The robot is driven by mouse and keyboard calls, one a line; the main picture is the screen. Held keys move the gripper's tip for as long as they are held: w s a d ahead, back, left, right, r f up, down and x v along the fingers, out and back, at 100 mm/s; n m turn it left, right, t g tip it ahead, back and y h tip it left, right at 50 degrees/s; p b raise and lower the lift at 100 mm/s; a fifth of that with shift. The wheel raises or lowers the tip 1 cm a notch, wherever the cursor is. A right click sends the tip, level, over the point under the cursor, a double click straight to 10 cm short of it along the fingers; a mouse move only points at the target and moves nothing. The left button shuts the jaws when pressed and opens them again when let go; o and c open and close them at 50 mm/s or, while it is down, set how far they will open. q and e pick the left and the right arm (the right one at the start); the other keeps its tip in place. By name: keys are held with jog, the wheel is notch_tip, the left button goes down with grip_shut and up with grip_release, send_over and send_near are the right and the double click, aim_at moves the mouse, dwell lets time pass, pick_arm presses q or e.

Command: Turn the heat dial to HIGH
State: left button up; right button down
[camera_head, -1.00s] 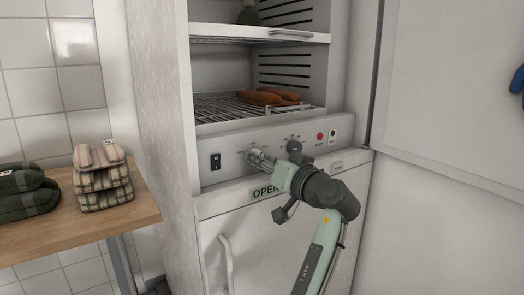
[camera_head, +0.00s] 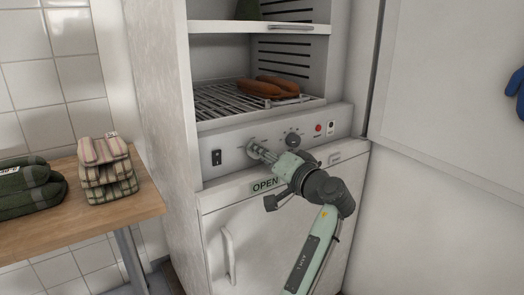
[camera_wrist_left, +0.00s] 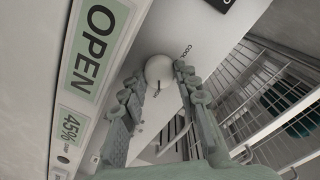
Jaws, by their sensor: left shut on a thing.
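The heat dial (camera_wrist_left: 160,68) is a pale round knob on the cabinet's control panel (camera_head: 232,168), with the word COOL beside it in the left wrist view. My left gripper (camera_head: 254,149) reaches the panel from the lower right. In the left wrist view its two fingers (camera_wrist_left: 158,78) stand on either side of the dial, shut on it. In the head view the fingers hide most of this dial, so I cannot read its setting. A second, dark dial (camera_head: 292,139) is to its right. My right gripper is not in view.
A black switch (camera_head: 216,157) and a red button (camera_head: 318,128) are on the panel. The green OPEN sign (camera_head: 265,185) is close below my gripper. Above is a wire rack (camera_head: 222,101) with brown items (camera_head: 268,86). A wooden table (camera_head: 140,206) with folded cloths stands left.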

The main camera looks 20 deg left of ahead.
pick_arm(q)
jog(key=shift+f, duration=0.1)
dwell(0.4)
jog(key=o, duration=1.2)
jog(key=shift+c, duration=0.2)
jog(key=v, duration=1.2)
